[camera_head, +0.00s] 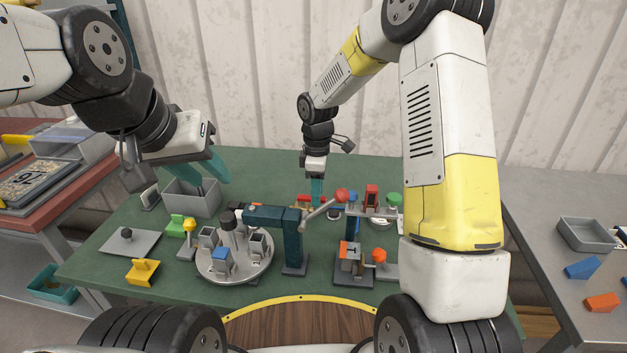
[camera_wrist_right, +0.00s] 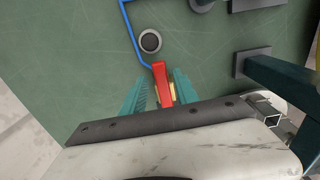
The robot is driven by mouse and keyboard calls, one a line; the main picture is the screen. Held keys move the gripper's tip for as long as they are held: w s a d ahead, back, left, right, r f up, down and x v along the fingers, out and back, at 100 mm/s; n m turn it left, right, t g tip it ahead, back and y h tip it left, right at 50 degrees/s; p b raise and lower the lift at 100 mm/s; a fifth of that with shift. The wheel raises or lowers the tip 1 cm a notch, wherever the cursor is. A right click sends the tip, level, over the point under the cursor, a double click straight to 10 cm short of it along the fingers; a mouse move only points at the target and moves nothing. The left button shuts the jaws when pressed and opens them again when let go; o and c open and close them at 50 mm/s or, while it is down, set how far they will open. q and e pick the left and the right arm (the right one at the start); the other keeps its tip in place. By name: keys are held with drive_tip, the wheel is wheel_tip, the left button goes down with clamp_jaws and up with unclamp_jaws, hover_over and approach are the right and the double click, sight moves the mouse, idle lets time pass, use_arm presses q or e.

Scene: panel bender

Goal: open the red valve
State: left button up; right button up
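The red valve shows in the right wrist view as a red lever handle (camera_wrist_right: 161,82) at the end of a blue pipe (camera_wrist_right: 131,35), with a brass-coloured part beside it. My right gripper (camera_wrist_right: 162,88) has its teal fingers apart, one on each side of the red handle, with narrow gaps showing. In the head view the right gripper (camera_head: 317,190) points down at the back of the green table, and a bit of red (camera_head: 304,198) shows beside its fingers. My left gripper (camera_head: 206,174) is open and empty above a grey bin at the left.
The grey bin (camera_head: 192,202) stands on the green table (camera_head: 155,275). A round grey turntable (camera_head: 235,273) with blocks and a teal post (camera_head: 294,262) with a red-knobbed lever stand in front of the right gripper. A small station with an orange knob (camera_head: 379,256) is at the front right.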

idle(0.3)
wheel_tip(320, 180, up, 8)
drive_tip(key=shift+f, duration=0.15)
idle(0.5)
